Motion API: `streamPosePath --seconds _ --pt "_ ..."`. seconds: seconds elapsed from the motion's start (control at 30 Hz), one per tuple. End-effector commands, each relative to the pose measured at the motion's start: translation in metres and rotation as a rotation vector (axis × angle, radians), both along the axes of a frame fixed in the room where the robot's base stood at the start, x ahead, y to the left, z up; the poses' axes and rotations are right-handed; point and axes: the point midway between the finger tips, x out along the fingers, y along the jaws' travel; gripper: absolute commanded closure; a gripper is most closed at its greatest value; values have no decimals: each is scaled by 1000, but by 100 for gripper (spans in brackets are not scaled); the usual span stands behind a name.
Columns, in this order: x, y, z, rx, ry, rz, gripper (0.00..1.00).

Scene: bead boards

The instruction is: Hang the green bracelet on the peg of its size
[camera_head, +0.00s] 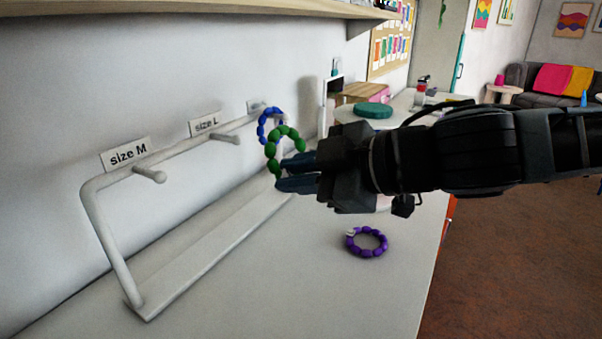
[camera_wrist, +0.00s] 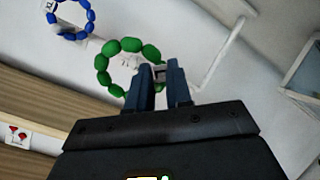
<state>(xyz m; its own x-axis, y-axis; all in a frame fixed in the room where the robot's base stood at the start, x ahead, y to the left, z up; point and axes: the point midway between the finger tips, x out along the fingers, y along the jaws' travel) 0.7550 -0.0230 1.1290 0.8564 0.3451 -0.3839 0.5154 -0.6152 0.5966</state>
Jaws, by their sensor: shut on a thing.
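The green bracelet (camera_head: 271,150) is a ring of green beads, held upright in the air. My gripper (camera_head: 283,174) is shut on its lower right side. In the wrist view the green bracelet (camera_wrist: 103,62) stands out to the left of the fingertips (camera_wrist: 162,75), with a pale bead or tag between them. The white rack (camera_head: 106,232) has a peg labelled size M (camera_head: 150,174), a peg labelled size L (camera_head: 225,137) and a third peg at the far end, its label partly hidden. The blue bracelet (camera_head: 263,125) hangs at that far end, behind the green one.
A purple bracelet (camera_head: 350,242) lies on the white table (camera_head: 309,284) in front of the rack. A shelf (camera_head: 200,6) runs along the wall above. A teal round object (camera_head: 374,111) and a bottle (camera_head: 421,88) stand farther back. The table's right front is clear.

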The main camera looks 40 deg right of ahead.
Motion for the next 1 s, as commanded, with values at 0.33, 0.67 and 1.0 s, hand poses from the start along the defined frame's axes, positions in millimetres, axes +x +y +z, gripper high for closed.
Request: streamPosePath --seconds 0.33,0.67,1.0 --pt "8 2 -4 -3 -1 3 100" --pt "17 7 -4 -1 -1 2 100" --pt "35 15 -1 1 1 2 100"
